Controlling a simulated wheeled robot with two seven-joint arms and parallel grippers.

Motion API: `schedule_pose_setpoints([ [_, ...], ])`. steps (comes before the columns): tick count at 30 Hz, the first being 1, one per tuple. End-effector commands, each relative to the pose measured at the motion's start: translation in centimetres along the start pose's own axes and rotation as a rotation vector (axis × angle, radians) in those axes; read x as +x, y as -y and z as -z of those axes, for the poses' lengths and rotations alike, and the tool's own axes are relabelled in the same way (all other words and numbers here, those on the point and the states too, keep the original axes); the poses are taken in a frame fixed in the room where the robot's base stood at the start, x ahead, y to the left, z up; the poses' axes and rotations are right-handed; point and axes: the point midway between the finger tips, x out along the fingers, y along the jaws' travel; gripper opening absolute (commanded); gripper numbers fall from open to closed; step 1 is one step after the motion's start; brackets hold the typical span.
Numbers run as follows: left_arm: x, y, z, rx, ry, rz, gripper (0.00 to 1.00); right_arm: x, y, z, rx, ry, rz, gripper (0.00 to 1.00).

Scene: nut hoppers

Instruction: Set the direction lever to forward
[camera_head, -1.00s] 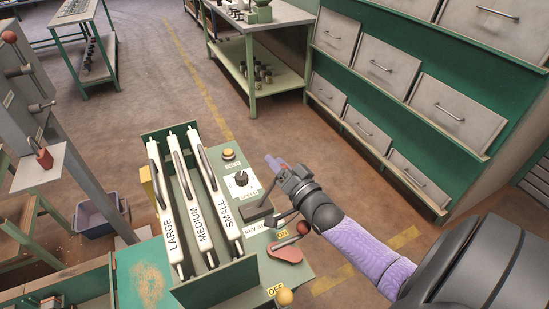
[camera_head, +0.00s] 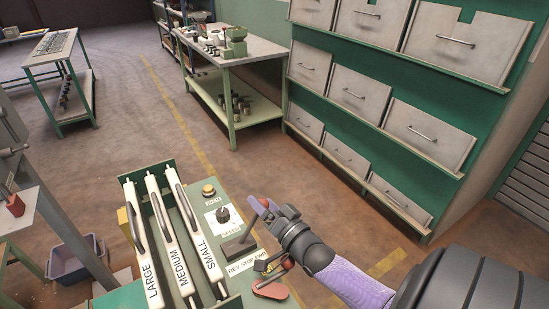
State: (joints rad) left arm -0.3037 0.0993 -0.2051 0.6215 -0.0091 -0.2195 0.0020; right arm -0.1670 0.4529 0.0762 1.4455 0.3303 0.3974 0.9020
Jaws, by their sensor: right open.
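The direction lever (camera_head: 247,231) is a dark rod rising from a dark base on the green control panel (camera_head: 207,198). It slants up and to the right, and its top end is hidden at my gripper. A white label (camera_head: 246,266) reading REV STOP FWD lies just in front of its base. My right gripper (camera_head: 262,206) is open, with purple fingertips at the lever's upper end. I cannot tell whether the fingers touch the rod or which marked position the lever is in. My left gripper is not in view.
A red lever (camera_head: 270,289) sits in front of the label, close under my right wrist. A speed dial (camera_head: 223,215) and a yellow button (camera_head: 208,189) are behind the lever. Hopper handles marked LARGE, MEDIUM and SMALL (camera_head: 197,240) stand to the left. Grey drawers (camera_head: 392,115) are beyond.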

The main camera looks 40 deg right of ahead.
Motion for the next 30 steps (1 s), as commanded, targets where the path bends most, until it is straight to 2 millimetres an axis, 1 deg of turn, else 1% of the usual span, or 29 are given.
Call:
schedule_pose_setpoints([
  [1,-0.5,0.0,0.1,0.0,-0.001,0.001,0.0,-1.1,0.1,0.1,0.0,0.002,-0.004,0.81],
  [6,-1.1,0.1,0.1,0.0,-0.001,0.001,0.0,-4.7,0.1,0.1,0.0,0.002,-0.003,0.81],
  [9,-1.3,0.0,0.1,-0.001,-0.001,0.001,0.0,-6.3,0.0,0.1,0.0,0.001,-0.003,0.81],
  [12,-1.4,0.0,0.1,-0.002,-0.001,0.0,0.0,-7.4,0.0,0.1,0.0,0.0,-0.002,0.81],
  [16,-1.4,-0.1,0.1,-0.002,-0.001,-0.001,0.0,-8.0,0.0,0.1,0.0,0.0,-0.002,0.81],
  [30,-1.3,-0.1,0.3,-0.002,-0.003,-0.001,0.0,-8.0,0.0,0.1,0.0,-0.001,-0.001,0.81],
])
